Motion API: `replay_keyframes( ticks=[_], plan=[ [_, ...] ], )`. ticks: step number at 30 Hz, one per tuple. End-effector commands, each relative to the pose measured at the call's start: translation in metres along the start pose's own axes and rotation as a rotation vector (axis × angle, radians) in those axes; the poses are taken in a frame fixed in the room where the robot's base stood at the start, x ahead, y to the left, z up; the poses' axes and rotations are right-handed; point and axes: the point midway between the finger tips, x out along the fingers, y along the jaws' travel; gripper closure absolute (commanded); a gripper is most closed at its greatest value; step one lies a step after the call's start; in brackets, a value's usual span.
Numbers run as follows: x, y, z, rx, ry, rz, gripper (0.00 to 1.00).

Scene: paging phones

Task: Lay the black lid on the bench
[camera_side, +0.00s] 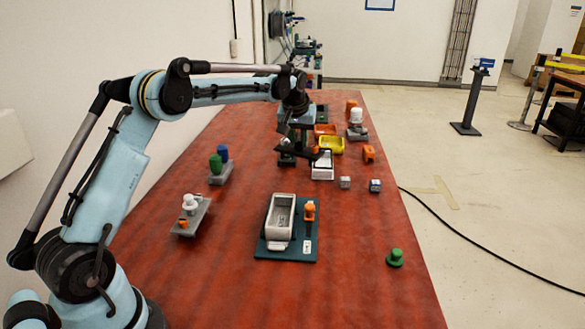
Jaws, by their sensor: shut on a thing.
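My gripper (304,148) is over the far middle part of the red bench (350,275). It is shut on a small dark piece, which looks like the black lid (324,155). The lid appears just above a white open box (322,170); whether they touch I cannot tell. The fingers and part of the lid are small and dark here, so the exact grip is unclear.
A yellow bin (331,144) and an orange bin (325,130) stand behind. A green plate (270,254) holds a grey tray (280,220). The front right bench is mostly clear around a green knob (395,257).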

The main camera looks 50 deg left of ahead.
Motion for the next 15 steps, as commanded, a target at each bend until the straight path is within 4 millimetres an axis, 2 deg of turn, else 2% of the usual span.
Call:
replay_keyframes(
  ticks=[1,6,11,15],
  plan=[
    [-0.009,0.008,0.005,0.004,0.0,0.001,1.0],
    [-0.03,0.026,0.015,0.003,0.001,0.0,1.0],
    [-0.041,0.038,0.022,0.006,0.001,0.002,1.0],
    [-0.052,0.064,0.041,0.036,-0.001,0.015,1.0]
  ],
)
